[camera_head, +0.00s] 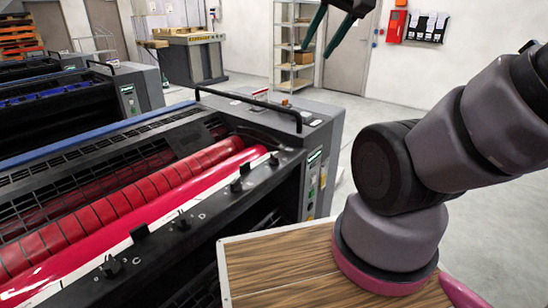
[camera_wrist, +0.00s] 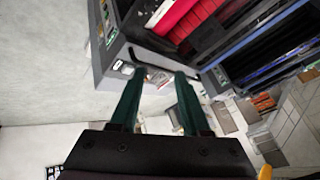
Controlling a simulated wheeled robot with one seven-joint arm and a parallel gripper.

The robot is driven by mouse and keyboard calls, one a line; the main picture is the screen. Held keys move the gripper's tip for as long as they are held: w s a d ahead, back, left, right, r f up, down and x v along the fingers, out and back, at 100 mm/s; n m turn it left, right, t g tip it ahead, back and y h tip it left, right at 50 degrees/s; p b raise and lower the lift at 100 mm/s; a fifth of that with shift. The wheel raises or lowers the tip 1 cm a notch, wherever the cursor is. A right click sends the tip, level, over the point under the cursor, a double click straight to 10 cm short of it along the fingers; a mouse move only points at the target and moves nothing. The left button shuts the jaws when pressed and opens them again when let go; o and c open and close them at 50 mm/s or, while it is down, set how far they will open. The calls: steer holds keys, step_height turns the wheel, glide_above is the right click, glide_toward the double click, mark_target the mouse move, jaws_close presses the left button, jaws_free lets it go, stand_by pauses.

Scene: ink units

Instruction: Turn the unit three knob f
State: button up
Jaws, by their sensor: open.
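The nearest ink unit (camera_head: 130,175) has red rollers and a black front rail (camera_head: 160,245) in the head view. Small black knobs stand along this rail, one near its front end (camera_head: 113,266), one near the middle (camera_head: 182,221) and one farther back (camera_head: 236,184). Pale letters mark the rail, but most are too small to read, so I cannot tell which knob is f. My gripper (camera_head: 316,52) is open and empty, high at the top of the head view, beyond the unit and apart from the knobs. In the wrist view its two green fingers (camera_wrist: 160,74) are spread.
A black handle bar (camera_head: 250,105) rises over the unit's grey end cabinet (camera_head: 318,150). A wooden-topped surface (camera_head: 280,265) lies beside the unit, below my arm. More ink units (camera_head: 70,95) stand behind. Open grey floor lies to the right, with a shelf (camera_head: 292,50) at the back.

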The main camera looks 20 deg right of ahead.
steer(key=w+a+f+n+g, duration=0.2)
steer(key=w+f+n+g, duration=0.15)
steer(key=w+f, duration=0.45)
steer(key=n+g+h, duration=0.2)
steer(key=n+g, duration=0.1)
steer(key=g, duration=0.1)
glide_toward(274, 155)
step_height(274, 155, down, 8)
steer(key=shift+s+f, duration=0.2)
steer(key=shift+f, duration=0.05)
jaws_close()
